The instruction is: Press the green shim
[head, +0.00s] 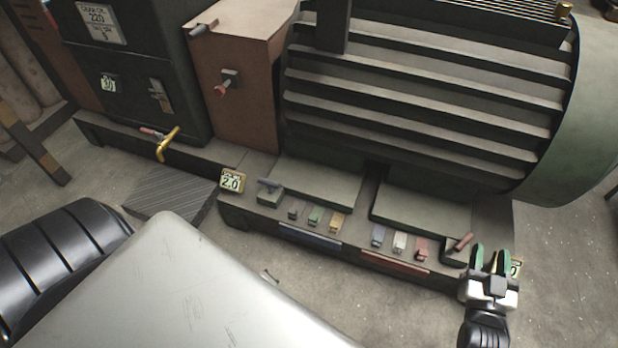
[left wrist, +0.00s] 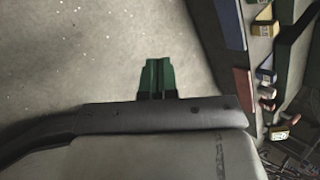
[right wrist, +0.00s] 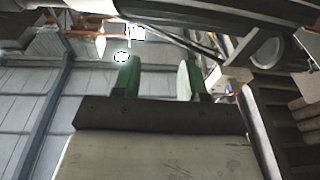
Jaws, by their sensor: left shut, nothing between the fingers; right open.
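The green shim (head: 315,216) is a small block on the dark ledge at the foot of the ribbed machine, between a dark reddish shim (head: 296,210) and a yellow shim (head: 337,222). No gripper touches it. My right gripper (head: 491,258) is open and empty at the ledge's right end, well right of the green shim. Its two green fingers stand apart in the right wrist view (right wrist: 158,78). My left gripper (left wrist: 158,78) is shut and empty in the left wrist view, over bare floor. I cannot make it out clearly in the head view.
Blue (head: 378,236), white (head: 400,243) and red (head: 421,249) shims sit farther right. A small lever (head: 270,184) and a "2.0" tag (head: 232,181) are at the ledge's left end. A red-handled lever (head: 460,243) is near my right gripper.

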